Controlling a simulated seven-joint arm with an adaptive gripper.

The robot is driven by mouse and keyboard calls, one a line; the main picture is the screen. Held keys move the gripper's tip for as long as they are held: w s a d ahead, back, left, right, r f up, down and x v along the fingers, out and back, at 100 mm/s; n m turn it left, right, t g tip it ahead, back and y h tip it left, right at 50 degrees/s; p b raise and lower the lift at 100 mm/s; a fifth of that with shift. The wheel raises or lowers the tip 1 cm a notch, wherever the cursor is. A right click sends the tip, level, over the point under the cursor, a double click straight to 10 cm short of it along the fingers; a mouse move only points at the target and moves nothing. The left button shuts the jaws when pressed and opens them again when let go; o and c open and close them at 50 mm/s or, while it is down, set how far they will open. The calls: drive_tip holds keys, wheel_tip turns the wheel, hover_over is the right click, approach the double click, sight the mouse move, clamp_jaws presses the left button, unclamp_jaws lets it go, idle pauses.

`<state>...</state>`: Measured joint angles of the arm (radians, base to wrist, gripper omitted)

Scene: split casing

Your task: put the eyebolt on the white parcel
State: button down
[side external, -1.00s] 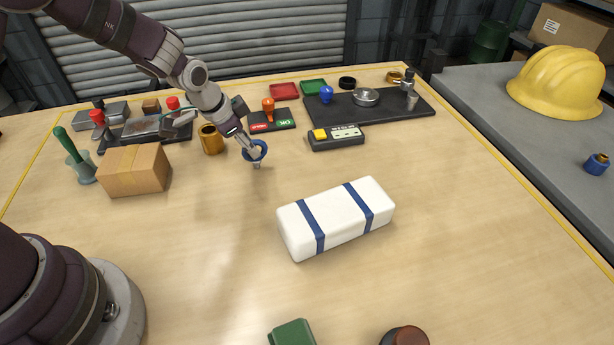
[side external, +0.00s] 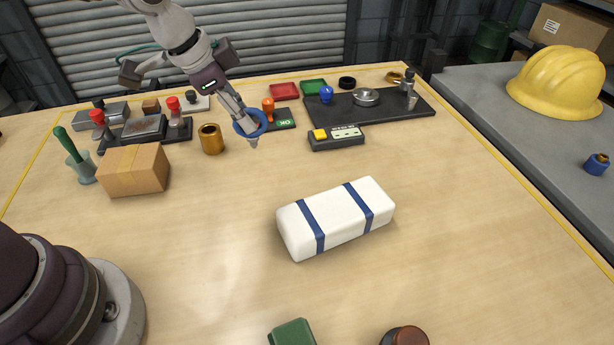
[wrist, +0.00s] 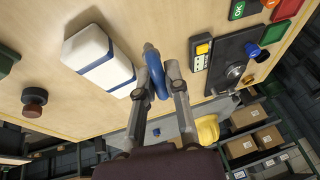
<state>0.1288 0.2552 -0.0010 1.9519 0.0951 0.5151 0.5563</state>
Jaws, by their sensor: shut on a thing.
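My gripper (side external: 240,120) is shut on the eyebolt (side external: 251,124), which has a blue ring and a grey shank. The eyebolt hangs above the table with its shank pointing down. In the wrist view, the eyebolt (wrist: 157,78) sits between the two fingertips (wrist: 160,78). The white parcel (side external: 340,217) with two dark blue bands lies on the table, right of and nearer the camera than the gripper. In the wrist view the parcel (wrist: 98,57) is left of the eyebolt, apart from it.
A brass cylinder (side external: 211,139) and a cardboard box (side external: 134,170) stand left of the gripper. A control box with a yellow button (side external: 336,137) and a black tray (side external: 400,110) are at the back right. The table between gripper and parcel is clear.

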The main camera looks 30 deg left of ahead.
drive_tip(key=s+d+m+g+h, duration=0.1)
drive_tip(key=s+d+m, duration=0.35)
drive_tip(key=s, duration=0.75)
hover_over(331, 206)
wheel_tip(331, 206, down, 2)
drive_tip(key=shift+s+a+f, duration=0.1)
drive_tip(key=shift+s+f, duration=0.05)
drive_tip(key=shift+w+f, duration=0.2)
drive_tip(key=shift+f, duration=1.55)
drive_tip(key=shift+f, duration=0.1)
drive_tip(key=c, duration=1.2)
unclamp_jaws()
drive_tip(key=shift+o, duration=0.2)
